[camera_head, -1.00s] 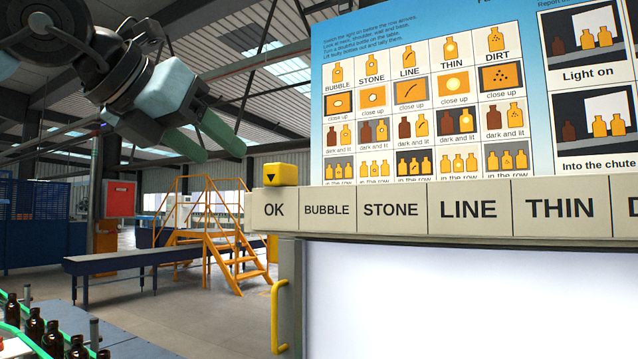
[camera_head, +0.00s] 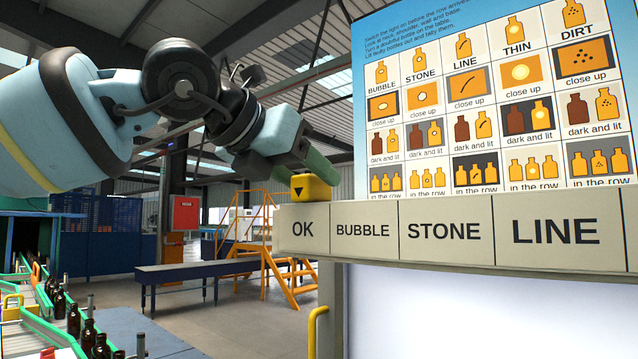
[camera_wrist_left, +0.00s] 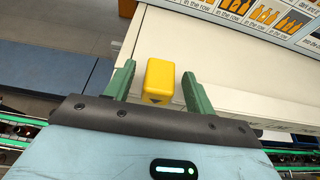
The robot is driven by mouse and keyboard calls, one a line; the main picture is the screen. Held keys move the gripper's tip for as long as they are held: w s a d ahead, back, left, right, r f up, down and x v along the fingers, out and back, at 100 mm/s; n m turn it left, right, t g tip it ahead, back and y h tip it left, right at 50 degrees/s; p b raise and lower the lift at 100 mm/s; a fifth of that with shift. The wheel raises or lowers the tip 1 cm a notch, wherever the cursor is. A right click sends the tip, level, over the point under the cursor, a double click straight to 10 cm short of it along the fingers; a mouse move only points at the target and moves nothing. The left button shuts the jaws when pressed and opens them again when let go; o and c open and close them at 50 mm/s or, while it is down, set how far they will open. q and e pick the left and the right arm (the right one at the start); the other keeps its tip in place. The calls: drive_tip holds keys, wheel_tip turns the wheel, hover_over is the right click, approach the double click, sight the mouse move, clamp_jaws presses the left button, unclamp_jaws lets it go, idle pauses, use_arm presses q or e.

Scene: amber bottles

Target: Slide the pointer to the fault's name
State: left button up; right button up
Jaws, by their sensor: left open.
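The yellow pointer (camera_head: 311,187), a small block with a black down arrow, sits on top of the label rail (camera_head: 365,232), above the OK label (camera_head: 302,230). To its right the rail reads BUBBLE (camera_head: 363,230), STONE (camera_head: 444,231) and LINE (camera_head: 556,231). My left gripper (camera_head: 312,168) is at the pointer, coming from the left. In the left wrist view the pointer (camera_wrist_left: 159,80) stands between the two green fingers of the open left gripper (camera_wrist_left: 158,82), with a gap on each side. My right gripper is not in view.
A poster (camera_head: 500,95) of bottle faults hangs behind the rail. A yellow handle (camera_head: 316,330) is below the rail's left end. Amber bottles (camera_head: 75,320) stand in a green-edged conveyor at lower left. The rail top right of the pointer looks clear.

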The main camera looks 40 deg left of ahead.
sight(318, 185)
use_arm(q)
drive_tip(key=shift+x, duration=1.75)
drive_tip(key=shift+c, duration=0.4)
clamp_jaws()
